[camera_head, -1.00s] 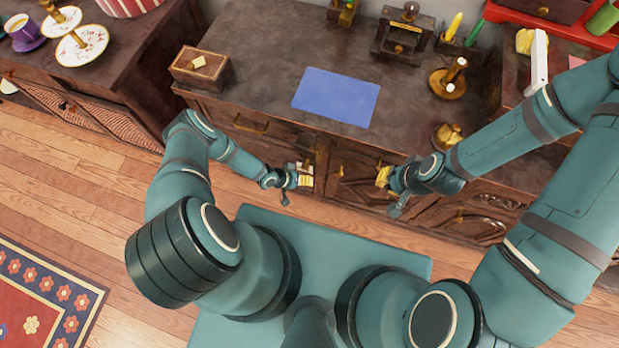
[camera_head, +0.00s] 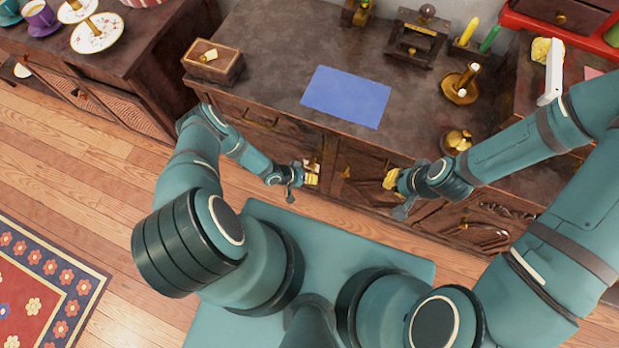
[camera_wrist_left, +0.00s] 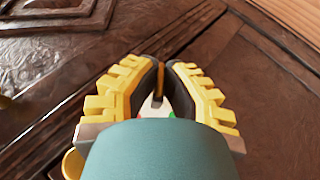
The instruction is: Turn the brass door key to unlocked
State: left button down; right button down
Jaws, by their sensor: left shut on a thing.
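My left gripper (camera_head: 312,174) is at the front of the dark wooden cabinet, near its doors. In the left wrist view its yellow-backed, dark-padded fingers (camera_wrist_left: 160,82) are closed on a narrow brass piece, which I take to be the brass key (camera_wrist_left: 159,84). Only a thin strip of the key shows between the pads, so its angle and the keyhole are hidden. The carved cabinet door (camera_wrist_left: 55,55) lies beyond the fingers. My right gripper (camera_head: 390,180) is in front of the cabinet to the right; its fingers are too small to read.
The cabinet top holds a blue mat (camera_head: 346,97), a wooden box (camera_head: 213,68), a brass candlestick (camera_head: 461,85) and a round brass thing (camera_head: 457,141) near the front edge. A second cabinet (camera_head: 110,85) stands at the left. A patterned rug (camera_head: 45,290) lies on the floor.

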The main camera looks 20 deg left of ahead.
pick_arm(q)
jog(key=shift+w+a, duration=0.1)
jog(key=shift+w, duration=0.1)
jog(key=shift+s+f+n+h, duration=0.1)
jog(key=shift+n+h, duration=0.3)
jog(key=shift+h, duration=2)
jog(key=c, duration=1.1)
grip_release()
jog(key=v, duration=1.2)
jog(key=shift+s, duration=0.15)
